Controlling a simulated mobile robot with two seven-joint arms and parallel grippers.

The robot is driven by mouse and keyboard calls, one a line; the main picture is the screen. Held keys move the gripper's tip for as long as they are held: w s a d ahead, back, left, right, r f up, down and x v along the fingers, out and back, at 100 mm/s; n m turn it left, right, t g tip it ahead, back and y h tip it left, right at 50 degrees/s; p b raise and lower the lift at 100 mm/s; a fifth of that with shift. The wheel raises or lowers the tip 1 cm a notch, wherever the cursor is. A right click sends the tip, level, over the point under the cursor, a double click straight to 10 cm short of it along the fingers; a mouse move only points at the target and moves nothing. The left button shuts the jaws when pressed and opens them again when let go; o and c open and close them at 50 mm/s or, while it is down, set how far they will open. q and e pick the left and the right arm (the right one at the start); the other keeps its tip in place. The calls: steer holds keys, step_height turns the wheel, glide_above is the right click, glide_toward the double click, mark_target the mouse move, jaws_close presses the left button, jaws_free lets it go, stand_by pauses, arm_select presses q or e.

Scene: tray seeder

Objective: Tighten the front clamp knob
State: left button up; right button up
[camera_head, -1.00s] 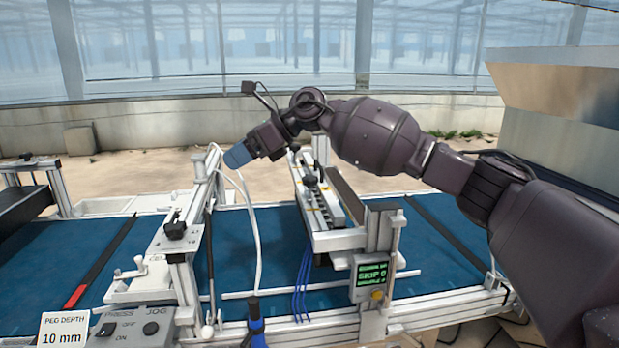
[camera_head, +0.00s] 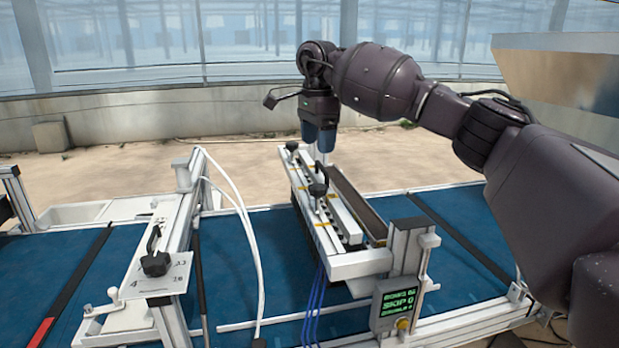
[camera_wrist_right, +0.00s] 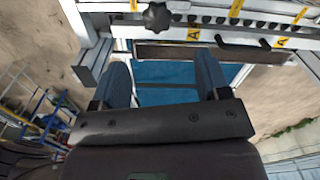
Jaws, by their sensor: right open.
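The seeder bar (camera_head: 335,222) is a pale rail assembly with yellow marks, lying front to back over the blue belt. My right gripper (camera_head: 318,150) points down with blue fingers above the bar's far part, behind the middle knob. In the right wrist view its fingers (camera_wrist_right: 160,70) are apart with nothing between them. A black lobed knob (camera_wrist_right: 157,16) shows beyond the fingertips; I cannot tell which knob it is. My left gripper is out of view.
A left bracket with a scale plate carries a black lever knob (camera_head: 155,262). White hoses (camera_head: 245,235) and blue tubes (camera_head: 314,305) hang near the bar. A control box (camera_head: 396,305) with a green display stands at the front right. Blue belt (camera_head: 465,245) is clear at right.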

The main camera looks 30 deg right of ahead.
mark_target(318, 185)
steer(key=f, duration=0.3)
steer(key=shift+s+f, duration=0.1)
steer(key=shift+s, duration=0.25)
step_height(318, 185, down, 6)
steer(key=shift+w+f, duration=0.1)
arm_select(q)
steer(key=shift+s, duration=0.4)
arm_select(e)
steer(key=shift+f, duration=0.6)
steer(key=c, duration=0.9)
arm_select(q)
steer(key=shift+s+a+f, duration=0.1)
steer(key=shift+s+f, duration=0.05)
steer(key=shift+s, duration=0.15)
